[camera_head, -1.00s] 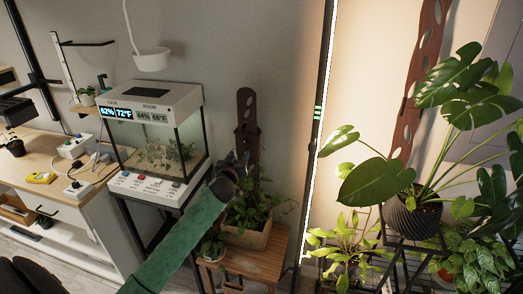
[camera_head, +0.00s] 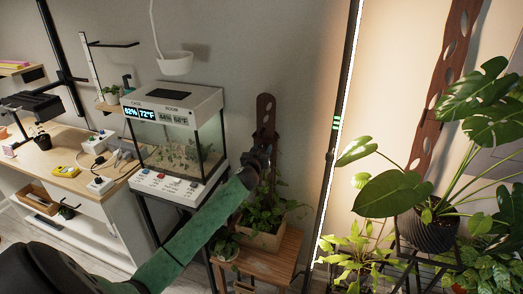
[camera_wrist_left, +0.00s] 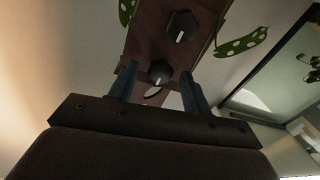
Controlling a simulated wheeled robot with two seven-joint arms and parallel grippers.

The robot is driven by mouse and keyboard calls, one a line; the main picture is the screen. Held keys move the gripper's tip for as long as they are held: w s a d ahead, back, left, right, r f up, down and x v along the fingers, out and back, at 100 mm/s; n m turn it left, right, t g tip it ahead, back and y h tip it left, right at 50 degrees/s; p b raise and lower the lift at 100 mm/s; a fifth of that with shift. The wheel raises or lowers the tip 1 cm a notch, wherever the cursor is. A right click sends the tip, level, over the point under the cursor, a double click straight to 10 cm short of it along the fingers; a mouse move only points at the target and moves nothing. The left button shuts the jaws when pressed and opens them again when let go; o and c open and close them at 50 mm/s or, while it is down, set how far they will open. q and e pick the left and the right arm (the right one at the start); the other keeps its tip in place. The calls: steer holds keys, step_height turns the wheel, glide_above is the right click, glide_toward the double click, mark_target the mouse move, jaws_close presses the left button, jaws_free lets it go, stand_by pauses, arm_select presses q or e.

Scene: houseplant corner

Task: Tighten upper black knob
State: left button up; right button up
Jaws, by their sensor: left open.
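A dark brown slotted board (camera_head: 266,112) stands behind the potted plant, and my left gripper (camera_head: 262,158) is in front of it. The left wrist view seems upside down, with leaves at its top. There the board (camera_wrist_left: 148,38) carries two black knobs, each with a white mark. The upper black knob (camera_wrist_left: 160,73) is the lower one in that picture and lies between the open fingers of my left gripper (camera_wrist_left: 160,88). I see gaps to both fingers. The other black knob (camera_wrist_left: 182,27) is farther off, beyond the fingers. My right gripper is not in view.
The glass terrarium (camera_head: 178,148) stands close left of my left arm. A potted plant (camera_head: 262,215) on a wooden stand (camera_head: 265,262) is below the gripper. A tall light strip (camera_head: 338,140) and a monstera (camera_head: 430,195) are to the right.

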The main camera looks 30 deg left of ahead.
arm_select(q)
steer(key=c, duration=1)
